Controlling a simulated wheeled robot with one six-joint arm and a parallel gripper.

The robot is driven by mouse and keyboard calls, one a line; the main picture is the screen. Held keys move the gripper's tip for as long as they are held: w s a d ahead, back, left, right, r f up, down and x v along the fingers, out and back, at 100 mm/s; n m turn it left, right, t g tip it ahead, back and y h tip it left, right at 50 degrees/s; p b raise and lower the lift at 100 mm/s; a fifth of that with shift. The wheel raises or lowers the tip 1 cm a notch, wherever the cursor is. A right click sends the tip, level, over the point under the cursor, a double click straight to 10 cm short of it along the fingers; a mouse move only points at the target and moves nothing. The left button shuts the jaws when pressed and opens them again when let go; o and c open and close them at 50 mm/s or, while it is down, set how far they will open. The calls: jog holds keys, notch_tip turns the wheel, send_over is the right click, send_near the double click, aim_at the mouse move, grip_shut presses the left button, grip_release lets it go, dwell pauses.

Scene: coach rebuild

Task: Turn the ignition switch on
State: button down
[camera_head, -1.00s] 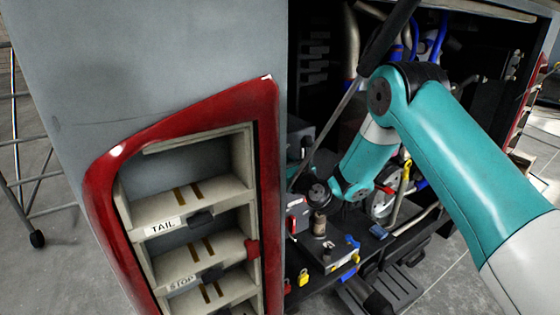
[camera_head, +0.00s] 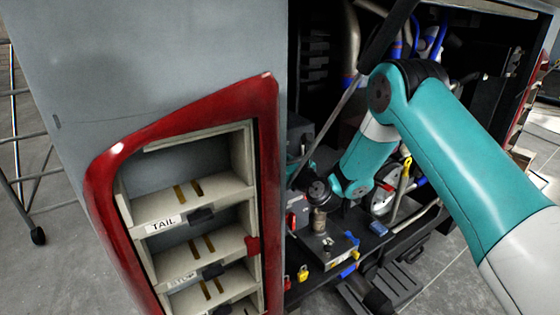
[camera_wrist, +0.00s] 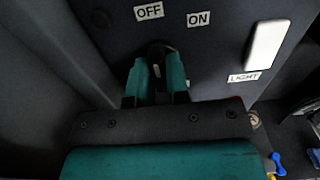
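In the wrist view, the ignition switch (camera_wrist: 156,50) is a small dark knob with a pale mark on a dark panel, below the OFF label (camera_wrist: 149,12) and left of and below the ON label (camera_wrist: 199,19). My gripper (camera_wrist: 157,72) has its two teal fingers close together, one on each side of the knob, with dark knob between them. They look shut on it, though the contact itself is hard to see. The knob's handle stands roughly upright in the picture. In the head view my wrist is inside the open bay, and the switch is hidden there.
A white rocker switch (camera_wrist: 267,43) with a LIGHT label (camera_wrist: 244,77) is right of the fingers. In the head view, the red-framed shelf rack (camera_head: 97,190) stands left of my arm. A thin strut (camera_head: 330,120) crosses the bay near my wrist.

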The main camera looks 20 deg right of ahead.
jog(key=shift+p, duration=0.3)
jog(key=m, duration=0.6)
jog(key=shift+p, duration=0.3)
jog(key=c, duration=0.9)
grip_release()
jog(key=shift+f, duration=0.1)
jog(key=shift+b+v, duration=4.5)
jog(key=shift+b, duration=0.95)
